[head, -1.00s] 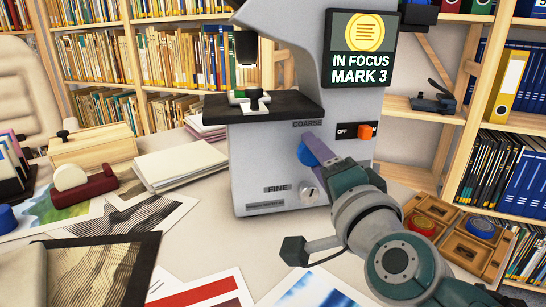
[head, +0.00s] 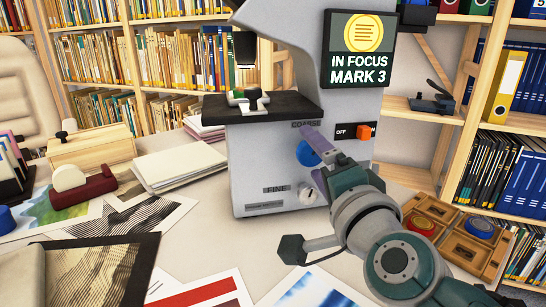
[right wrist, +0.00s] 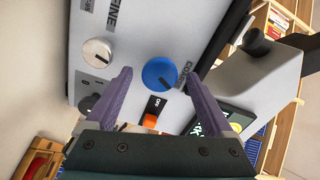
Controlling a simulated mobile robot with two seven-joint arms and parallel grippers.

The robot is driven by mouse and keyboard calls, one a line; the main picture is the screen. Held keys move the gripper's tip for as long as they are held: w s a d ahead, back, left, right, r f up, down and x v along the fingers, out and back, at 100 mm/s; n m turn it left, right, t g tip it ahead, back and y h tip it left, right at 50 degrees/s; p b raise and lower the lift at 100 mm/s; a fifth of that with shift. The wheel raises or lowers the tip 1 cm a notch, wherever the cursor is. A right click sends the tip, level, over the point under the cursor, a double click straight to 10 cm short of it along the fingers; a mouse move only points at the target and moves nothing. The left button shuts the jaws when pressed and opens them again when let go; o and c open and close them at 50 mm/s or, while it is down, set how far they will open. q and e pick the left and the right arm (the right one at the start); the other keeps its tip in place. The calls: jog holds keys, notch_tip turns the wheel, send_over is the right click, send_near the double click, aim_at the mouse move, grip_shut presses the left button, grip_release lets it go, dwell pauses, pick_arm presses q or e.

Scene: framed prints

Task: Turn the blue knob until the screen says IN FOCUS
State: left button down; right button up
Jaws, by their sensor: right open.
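The blue knob (head: 306,153) is on the side of the grey microscope-like instrument (head: 262,160), by the COARSE label. It also shows in the right wrist view (right wrist: 160,73). The screen (head: 359,49) reads IN FOCUS MARK 3 under a yellow disc. My right gripper (head: 319,158) is at the knob with its purple fingers apart. In the right wrist view, the knob appears between the two fingertips (right wrist: 168,68), with visible gaps on both sides. A white knob (head: 305,192) by the FINE label is lower down. My left gripper is not in view.
An orange OFF/ON switch (head: 365,131) is right of the blue knob. A wooden tray (head: 448,238) with coloured round pieces lies right of my arm. Prints, a stack of paper (head: 180,166) and a wooden box (head: 93,148) cover the table's left. Bookshelves stand behind.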

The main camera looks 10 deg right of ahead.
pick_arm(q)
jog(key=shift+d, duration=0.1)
pick_arm(e)
jog(key=shift+s, duration=0.1)
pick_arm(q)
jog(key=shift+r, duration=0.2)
pick_arm(e)
jog(key=shift+s, duration=0.35)
pick_arm(q)
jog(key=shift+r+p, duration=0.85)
jog(key=shift+p, duration=0.15)
pick_arm(e)
jog(key=s, duration=0.9)
jog(key=shift+d, duration=0.1)
